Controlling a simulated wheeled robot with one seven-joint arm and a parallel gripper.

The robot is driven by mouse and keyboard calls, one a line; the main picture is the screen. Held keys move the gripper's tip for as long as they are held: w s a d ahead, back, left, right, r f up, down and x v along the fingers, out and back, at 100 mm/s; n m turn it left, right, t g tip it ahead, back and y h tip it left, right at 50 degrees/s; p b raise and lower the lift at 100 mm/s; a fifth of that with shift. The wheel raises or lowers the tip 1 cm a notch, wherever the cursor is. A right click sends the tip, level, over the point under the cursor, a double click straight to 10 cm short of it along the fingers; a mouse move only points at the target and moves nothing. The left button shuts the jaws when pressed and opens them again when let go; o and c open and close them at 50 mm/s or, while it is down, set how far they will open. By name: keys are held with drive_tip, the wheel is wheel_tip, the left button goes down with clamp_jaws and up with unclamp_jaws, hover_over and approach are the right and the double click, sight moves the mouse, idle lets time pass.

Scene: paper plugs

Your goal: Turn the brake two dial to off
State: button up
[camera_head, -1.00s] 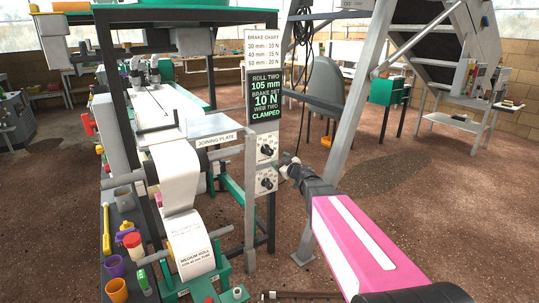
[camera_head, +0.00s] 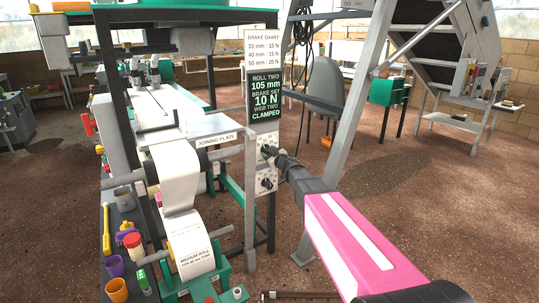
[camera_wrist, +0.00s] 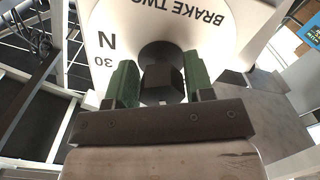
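The brake two dial has a white face (camera_wrist: 110,32) lettered "BRAKE TWO", upside down in the wrist view, with "N" and "30" also readable. Its dark knob (camera_wrist: 163,84) stands between the two green fingers of my gripper (camera_wrist: 161,86). The fingers are apart, one on each side of the knob, and do not look closed on it. In the head view my gripper (camera_head: 268,153) is at the upper dial on the grey post and covers most of it. The knob's pointer direction cannot be made out.
A second dial (camera_head: 266,182) sits just below on the same post. The green sign (camera_head: 265,96), reading brake set 10 N, and the brake chart (camera_head: 277,50) are above. The roll stand (camera_head: 222,268) with white paper is to the left. A slanted grey leg (camera_head: 343,130) rises close to the right of my arm.

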drive_tip(key=c, duration=0.5)
drive_tip(key=shift+n, duration=0.3)
drive_tip(key=n, duration=0.4)
drive_tip(key=shift+d+r+n, duration=0.1)
drive_tip(key=shift+d+n, duration=0.05)
drive_tip(key=shift+n, duration=0.15)
drive_tip(key=n, duration=0.4)
drive_tip(key=shift+w+r+n, duration=0.1)
drive_tip(key=shift+r+n, duration=0.05)
drive_tip(key=shift+n, duration=0.15)
drive_tip(key=o, duration=0.9)
